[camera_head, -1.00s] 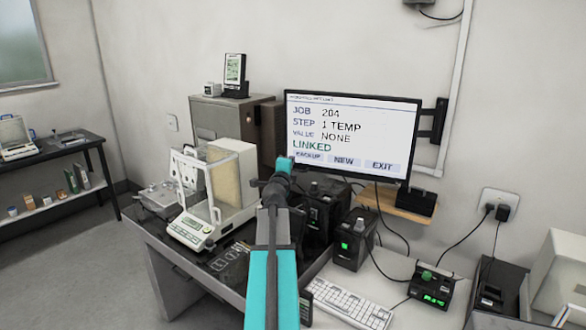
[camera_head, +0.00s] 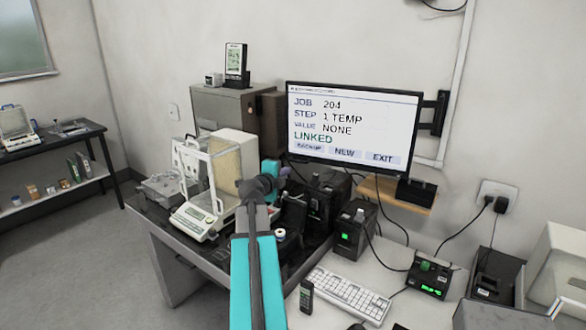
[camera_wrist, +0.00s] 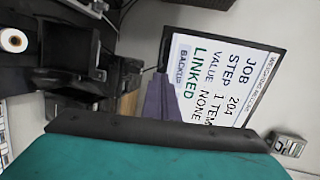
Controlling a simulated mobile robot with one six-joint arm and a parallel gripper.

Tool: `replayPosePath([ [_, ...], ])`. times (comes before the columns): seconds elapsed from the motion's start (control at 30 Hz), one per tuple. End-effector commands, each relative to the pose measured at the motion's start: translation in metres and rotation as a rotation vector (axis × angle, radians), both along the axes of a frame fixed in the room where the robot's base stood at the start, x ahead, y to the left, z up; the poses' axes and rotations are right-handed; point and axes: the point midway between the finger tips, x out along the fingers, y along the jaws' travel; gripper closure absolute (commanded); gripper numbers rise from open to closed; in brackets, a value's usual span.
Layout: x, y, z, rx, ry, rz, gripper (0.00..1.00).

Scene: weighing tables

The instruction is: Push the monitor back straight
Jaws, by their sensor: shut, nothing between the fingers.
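The monitor (camera_head: 352,125) is a black-framed screen with a lit white page, held on a wall bracket (camera_head: 437,112) at its right side. It looks turned at an angle to the wall, though the exact angle is hard to judge. In the wrist view the monitor (camera_wrist: 225,85) appears rotated, with its lower left part partly behind my fingers. My gripper (camera_wrist: 163,82) is shut and empty, its grey-purple fingers overlapping the screen's edge in that view. I cannot tell whether they touch it. In the head view the fingers are mostly hidden behind my teal wrist, left of the monitor's lower left corner.
A balance with a glass draft shield (camera_head: 205,190) stands left of my arm. A grey cabinet (camera_head: 222,120) is behind it. A wooden wall shelf (camera_head: 385,192) with a black box is below the monitor. Dark devices, cables and a white keyboard (camera_head: 348,293) crowd the desk.

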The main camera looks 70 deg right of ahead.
Motion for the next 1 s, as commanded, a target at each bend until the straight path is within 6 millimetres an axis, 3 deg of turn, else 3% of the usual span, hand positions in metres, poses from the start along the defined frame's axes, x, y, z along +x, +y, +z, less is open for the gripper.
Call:
replayPosePath([
  [1.0, -0.001, -0.092, -0.019, 0.000, -0.001, -0.002, 1.00],
])
